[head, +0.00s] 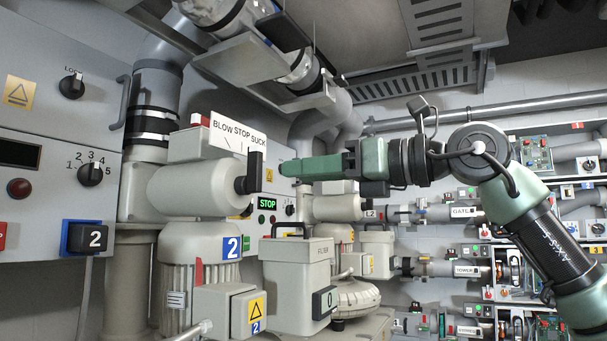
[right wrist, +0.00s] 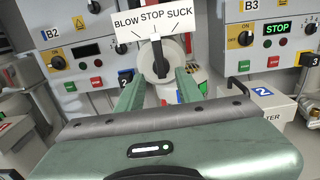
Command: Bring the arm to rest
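My right arm comes in from the right of the head view. Its green right gripper (head: 283,168) points left at the black handle (head: 255,171) of a selector on a cream blower (head: 195,188). A small gap shows between fingertips and handle. In the right wrist view the two fingers of the right gripper (right wrist: 158,92) stand apart with nothing held between them. The handle (right wrist: 158,58) shows beyond and between them, upright, pointing at STOP on the BLOW STOP SUCK sign (right wrist: 154,22). My left gripper is not in view.
A grey control panel (head: 50,130) with knobs fills the left. A filter box (head: 297,275) stands below my gripper. Pipes and a slotted metal tray (head: 420,75) run overhead. Racks with circuit boards (head: 532,152) stand at the right, behind my arm.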

